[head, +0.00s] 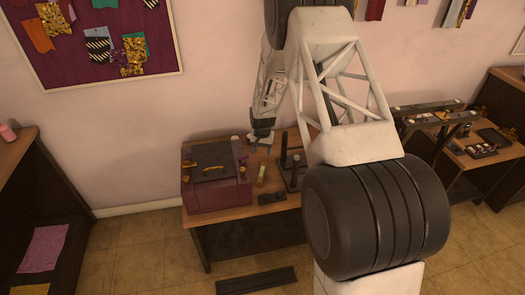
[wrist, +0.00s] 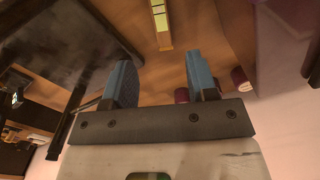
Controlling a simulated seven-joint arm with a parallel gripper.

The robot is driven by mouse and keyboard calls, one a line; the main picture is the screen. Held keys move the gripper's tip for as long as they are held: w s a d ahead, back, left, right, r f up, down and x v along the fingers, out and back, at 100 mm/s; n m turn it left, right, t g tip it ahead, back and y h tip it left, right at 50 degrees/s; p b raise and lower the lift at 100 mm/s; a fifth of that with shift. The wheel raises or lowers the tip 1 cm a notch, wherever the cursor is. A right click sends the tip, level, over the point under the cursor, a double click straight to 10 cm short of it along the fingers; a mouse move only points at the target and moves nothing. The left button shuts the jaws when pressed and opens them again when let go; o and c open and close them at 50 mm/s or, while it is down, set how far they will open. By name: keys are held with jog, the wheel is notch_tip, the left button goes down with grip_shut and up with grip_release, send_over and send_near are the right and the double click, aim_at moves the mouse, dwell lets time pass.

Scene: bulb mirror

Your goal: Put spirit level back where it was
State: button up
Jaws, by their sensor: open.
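A small yellow-green bar that looks like the spirit level (head: 261,175) lies on the wooden table, right of the maroon box. It also shows at the top of the wrist view (wrist: 160,20), beyond the fingertips. My gripper (head: 262,138) is over the back of the table, behind the level and apart from it. Its two blue fingers (wrist: 160,62) are spread with nothing between them. A dark block (head: 272,198) lies on the table in front of the level. I cannot tell which spot the level came from.
The maroon box (head: 217,190) with a dark top fills the table's left part. A dark upright frame (head: 291,162) stands to the right of the level. Purple-ended items (wrist: 240,77) sit near my right finger in the wrist view. Another cluttered table (head: 480,150) stands at right.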

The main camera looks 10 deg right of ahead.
jog(key=s+r+n, duration=0.1)
jog(key=s+r, duration=0.6)
jog(key=r, duration=0.4)
jog(key=s+a+r+t, duration=0.1)
jog(key=s+r, duration=0.6)
jog(key=r, duration=0.3)
jog(key=s+r+n, duration=0.1)
jog(key=s+r, duration=0.6)
jog(key=r, duration=0.4)
jog(key=s+r, duration=0.3)
jog(key=s, duration=0.8)
jog(key=s+r+n+t, duration=0.1)
jog(key=s+r, duration=0.2)
jog(key=s, duration=0.8)
jog(key=s+a+r+n, duration=0.1)
jog(key=s+r, duration=0.2)
jog(key=s, duration=0.8)
jog(key=shift+s+r+t, duration=0.2)
jog(key=shift+r+t, duration=0.1)
jog(key=shift+r, duration=0.1)
